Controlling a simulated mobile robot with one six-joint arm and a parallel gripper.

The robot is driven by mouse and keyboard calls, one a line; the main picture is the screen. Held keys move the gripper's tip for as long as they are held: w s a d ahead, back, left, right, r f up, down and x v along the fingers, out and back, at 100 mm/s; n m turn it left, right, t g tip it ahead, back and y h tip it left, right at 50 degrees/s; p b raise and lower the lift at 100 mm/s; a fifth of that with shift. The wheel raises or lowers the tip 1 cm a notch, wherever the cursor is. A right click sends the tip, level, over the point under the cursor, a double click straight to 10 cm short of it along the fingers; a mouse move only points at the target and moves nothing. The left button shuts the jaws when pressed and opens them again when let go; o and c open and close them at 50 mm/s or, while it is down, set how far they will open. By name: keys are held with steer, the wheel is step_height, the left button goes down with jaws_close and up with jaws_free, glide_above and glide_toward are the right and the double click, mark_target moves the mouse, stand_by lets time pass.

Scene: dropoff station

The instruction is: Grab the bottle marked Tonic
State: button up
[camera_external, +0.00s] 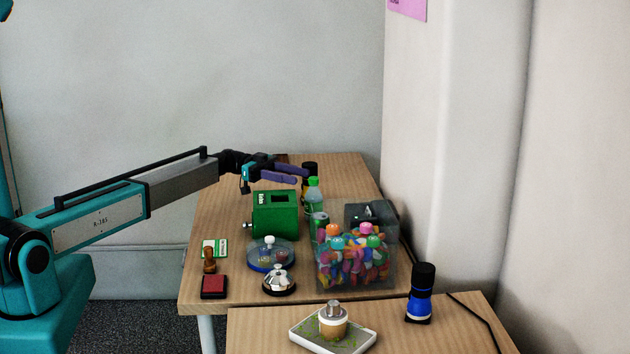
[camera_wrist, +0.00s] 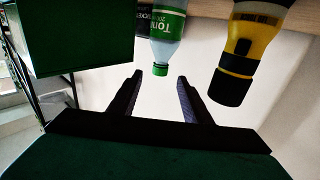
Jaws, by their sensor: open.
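The Tonic bottle (camera_wrist: 169,28) is clear with a green label and green cap. In the wrist view it is at the top centre, its cap just beyond the gap between my fingers. In the external view my gripper (camera_external: 302,176) reaches in from the left, near the bottle's cap height.
A green box (camera_external: 275,216) stands left of the bottle; it also fills the wrist view's upper left (camera_wrist: 80,35). A yellow and black flashlight (camera_wrist: 245,50) is close on the right.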

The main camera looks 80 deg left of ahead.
mark_target(314, 178)
steer(key=shift+x, duration=0.95)
steer(key=shift+p+x, duration=0.55)
steer(key=shift+x, duration=2.1)
steer(key=shift+r, duration=0.1)
steer(key=shift+c, duration=0.4)
jaws_close()
